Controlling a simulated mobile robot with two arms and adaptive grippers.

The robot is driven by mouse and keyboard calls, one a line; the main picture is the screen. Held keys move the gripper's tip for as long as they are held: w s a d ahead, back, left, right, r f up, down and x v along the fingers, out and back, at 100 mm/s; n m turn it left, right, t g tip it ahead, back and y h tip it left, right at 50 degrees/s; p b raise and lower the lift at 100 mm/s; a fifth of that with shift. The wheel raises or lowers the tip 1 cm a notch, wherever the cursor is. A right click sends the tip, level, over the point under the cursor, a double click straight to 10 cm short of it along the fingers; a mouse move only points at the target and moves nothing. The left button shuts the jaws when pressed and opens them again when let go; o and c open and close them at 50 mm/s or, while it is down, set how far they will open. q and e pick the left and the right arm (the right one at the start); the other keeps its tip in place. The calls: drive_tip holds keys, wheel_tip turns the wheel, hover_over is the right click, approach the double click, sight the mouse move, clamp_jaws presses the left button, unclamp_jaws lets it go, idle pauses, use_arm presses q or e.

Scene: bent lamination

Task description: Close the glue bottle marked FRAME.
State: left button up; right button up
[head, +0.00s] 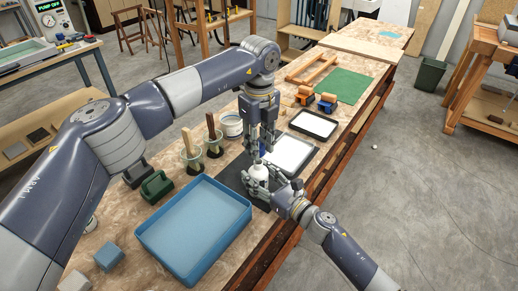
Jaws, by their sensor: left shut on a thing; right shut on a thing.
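A white bottle (258,172) stands upright near the middle of the bench, on or just above a dark mat (233,172). Its label cannot be read, so I cannot tell whether it is marked FRAME. My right gripper (258,178) comes in from the lower right and is shut around the bottle's body. My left gripper (263,147) points down from above, right over the bottle's top. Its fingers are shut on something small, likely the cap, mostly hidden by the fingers. A bit of blue shows beside the fingertips. Whether cap and bottle neck touch is too small to tell.
A blue tray (194,232) lies left of the bottle. Jars with brushes (213,148) and a white tub (231,124) stand behind. A white panel in a dark frame (290,155) lies to the right. A green mat (343,86) lies farther back.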

sight(259, 163)
use_arm(q)
drive_tip(key=shift+f, duration=0.95)
drive_tip(key=shift+f, duration=0.85)
drive_tip(key=shift+f, duration=0.6)
